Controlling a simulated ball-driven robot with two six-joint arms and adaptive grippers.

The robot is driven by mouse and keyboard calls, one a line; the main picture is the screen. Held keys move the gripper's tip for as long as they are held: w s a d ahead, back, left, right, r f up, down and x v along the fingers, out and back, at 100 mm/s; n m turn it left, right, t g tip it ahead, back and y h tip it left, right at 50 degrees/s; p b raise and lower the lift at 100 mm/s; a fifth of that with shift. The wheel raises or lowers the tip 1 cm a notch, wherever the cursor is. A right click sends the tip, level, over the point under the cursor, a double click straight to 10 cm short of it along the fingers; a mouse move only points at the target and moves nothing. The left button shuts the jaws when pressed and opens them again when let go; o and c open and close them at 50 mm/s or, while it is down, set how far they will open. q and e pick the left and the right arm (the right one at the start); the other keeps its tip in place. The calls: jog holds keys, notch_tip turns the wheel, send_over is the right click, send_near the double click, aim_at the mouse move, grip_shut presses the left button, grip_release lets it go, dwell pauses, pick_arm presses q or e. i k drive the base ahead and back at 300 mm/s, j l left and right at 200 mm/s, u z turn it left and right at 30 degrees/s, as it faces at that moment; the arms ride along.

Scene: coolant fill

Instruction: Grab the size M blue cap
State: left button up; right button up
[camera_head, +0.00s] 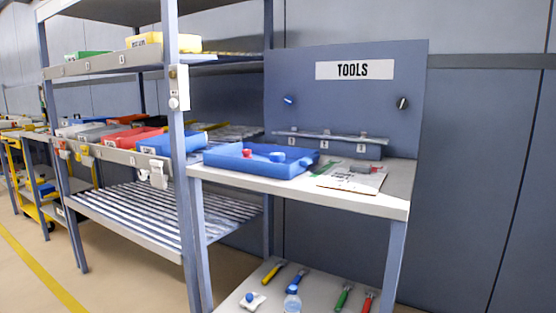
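A blue tray (228,160) sits on the white shelf top (375,208) below the TOOLS panel. A round blue cap (278,157) lies in the tray toward its right side. A red cap (247,153) is to its left. Another small blue round item (289,100) is mounted on the TOOLS panel. A small white item with blue on it (250,298) lies on the lower shelf beside a clear bottle with a blue top (293,290). Size markings on the caps are too small to read. Neither gripper is in view.
A clipboard with paper (352,179) lies right of the tray. A ledge with small labels (330,138) runs behind it. A rack post (178,120) and bins (135,137) stand to the left. Several coloured-handled tools (343,296) lie on the lower shelf.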

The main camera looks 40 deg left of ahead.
aim_at(277, 158)
jog(key=i+j, duration=0.1)
jog(key=i, duration=0.25)
jog(key=i+u, duration=0.2)
jog(key=u, duration=0.2)
jog(key=i+u, duration=0.15)
jog(key=u, duration=0.3)
jog(key=i+l+u, duration=0.1)
jog(key=u, duration=0.3)
jog(key=i, duration=0.1)
